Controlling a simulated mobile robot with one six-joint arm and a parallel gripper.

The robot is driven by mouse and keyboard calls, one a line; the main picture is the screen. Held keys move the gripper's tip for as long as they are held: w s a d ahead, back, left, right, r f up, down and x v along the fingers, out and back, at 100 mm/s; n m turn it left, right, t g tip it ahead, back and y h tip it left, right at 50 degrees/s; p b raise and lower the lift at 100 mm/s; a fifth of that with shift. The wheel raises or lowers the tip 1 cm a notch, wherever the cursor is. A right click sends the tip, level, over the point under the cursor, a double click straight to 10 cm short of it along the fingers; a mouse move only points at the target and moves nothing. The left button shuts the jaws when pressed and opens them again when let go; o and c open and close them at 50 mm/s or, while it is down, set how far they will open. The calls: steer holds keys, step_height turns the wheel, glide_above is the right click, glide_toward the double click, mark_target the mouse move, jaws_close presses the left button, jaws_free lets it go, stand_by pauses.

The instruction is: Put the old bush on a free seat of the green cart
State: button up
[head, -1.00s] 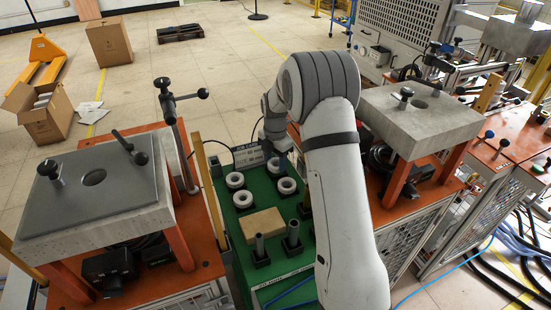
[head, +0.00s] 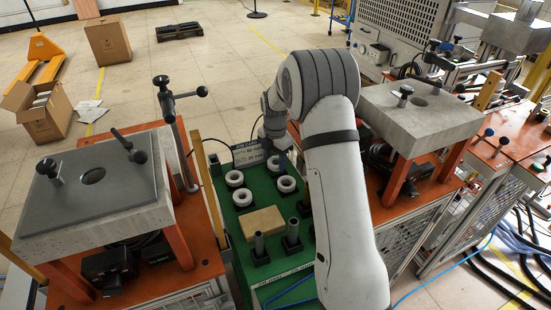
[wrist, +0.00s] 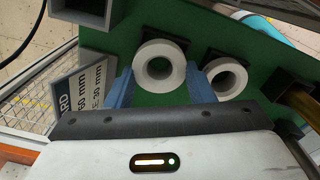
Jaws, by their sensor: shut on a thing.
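The green cart (head: 232,222) stands between two orange benches. My gripper (head: 274,158) is low over its far end, partly hidden by my arm in the head view. In the wrist view, the blue fingers (wrist: 160,88) are shut on a white ring-shaped bush (wrist: 158,66). A black square seat shows just behind that bush; I cannot tell whether the bush touches it. Another white ring (wrist: 226,76) sits on a black seat to the right. In the head view, white rings sit at the far left (head: 235,179), near left (head: 243,197) and right (head: 287,184).
A job card sign (head: 248,152) stands at the cart's far edge, close to my gripper. Concrete-topped presses (head: 92,195) (head: 420,112) flank the cart.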

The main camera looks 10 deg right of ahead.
steer(key=shift+f, duration=0.1)
steer(key=shift+f+b, duration=0.5)
steer(key=shift+f, duration=0.15)
steer(key=o, duration=1.2)
steer(key=shift+c, duration=0.2)
step_height(320, 180, up, 8)
steer(key=shift+f, duration=0.1)
